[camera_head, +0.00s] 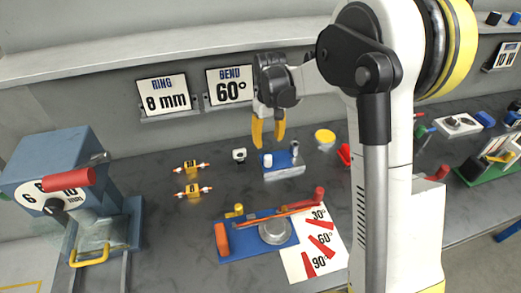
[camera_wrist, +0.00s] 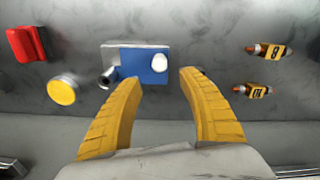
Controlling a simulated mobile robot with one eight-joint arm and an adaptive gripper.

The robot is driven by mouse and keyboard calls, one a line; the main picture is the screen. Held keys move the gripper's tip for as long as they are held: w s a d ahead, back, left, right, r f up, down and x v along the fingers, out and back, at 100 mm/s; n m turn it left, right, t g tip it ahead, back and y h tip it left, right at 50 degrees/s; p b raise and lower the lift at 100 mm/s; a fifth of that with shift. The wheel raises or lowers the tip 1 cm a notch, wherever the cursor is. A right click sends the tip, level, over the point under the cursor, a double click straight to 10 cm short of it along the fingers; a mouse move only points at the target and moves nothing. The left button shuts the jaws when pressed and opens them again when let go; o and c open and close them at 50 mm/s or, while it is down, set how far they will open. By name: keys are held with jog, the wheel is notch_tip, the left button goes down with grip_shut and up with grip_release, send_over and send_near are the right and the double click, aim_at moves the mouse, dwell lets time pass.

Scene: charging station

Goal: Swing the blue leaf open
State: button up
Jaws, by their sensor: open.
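The blue leaf (camera_head: 279,159) is a small flat blue plate on a bright metal base (camera_head: 287,172) on the bench. It also shows in the wrist view (camera_wrist: 138,60). A white round knob (camera_wrist: 160,63) stands on the leaf, and a grey metal post (camera_wrist: 108,77) stands by one end. My gripper (camera_head: 269,140) is open and empty, with yellow fingers pointing down. It appears above the leaf in the head view. In the wrist view the fingers (camera_wrist: 160,80) spread either side of the leaf's near edge, apart from the knob. Their height above the leaf is hard to judge.
A yellow disc (camera_wrist: 62,90) and a red block (camera_wrist: 28,44) lie beside the hinge piece. Small yellow fittings (camera_head: 192,167), a blue bending jig (camera_head: 257,233) and a blue press (camera_head: 60,165) stand on the bench. The back wall carries sign plates (camera_head: 163,96).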

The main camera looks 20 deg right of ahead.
aim_at(268, 156)
notch_tip(268, 156, down, 10)
jog(key=b, duration=0.3)
jog(key=shift+s+f+b, duration=0.1)
jog(key=shift+b, duration=0.2)
grip_shut()
